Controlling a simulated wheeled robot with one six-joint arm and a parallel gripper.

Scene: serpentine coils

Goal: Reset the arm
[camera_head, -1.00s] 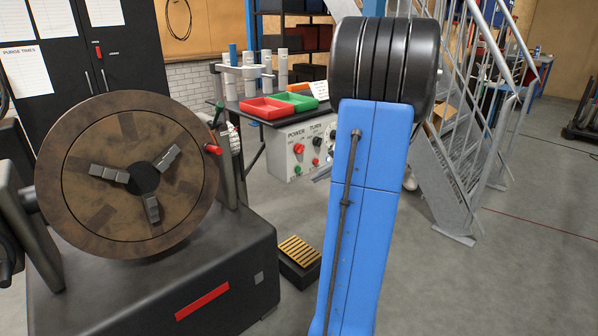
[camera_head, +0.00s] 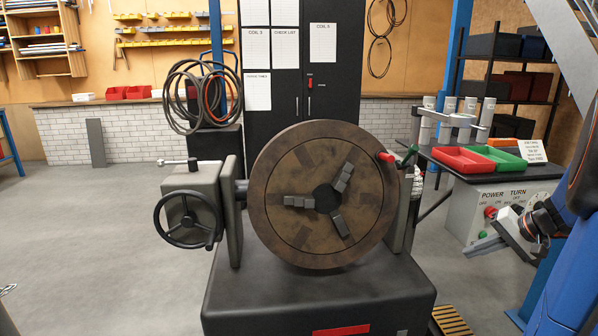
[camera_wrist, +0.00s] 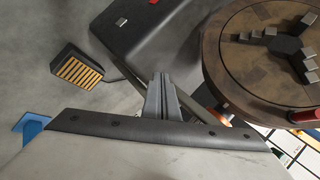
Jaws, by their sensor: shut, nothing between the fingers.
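My arm is blue and stands at the right edge of the head view. My gripper (camera_head: 470,250) points left and slightly down in front of the grey control box (camera_head: 468,205). Its grey fingers are together with nothing between them. In the wrist view the fingers (camera_wrist: 162,80) stand side by side near the middle, over the floor beside the dark machine base (camera_wrist: 150,45). The gripper looks clear of the objects around it.
A machine with a large round brown chuck (camera_head: 300,235) stands in the middle, with a black handwheel (camera_head: 187,220) on its left. Red (camera_head: 462,160) and green (camera_head: 500,160) trays lie on the bench at right. A yellow-slatted pedal (camera_head: 450,320) is on the floor. Open floor lies left.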

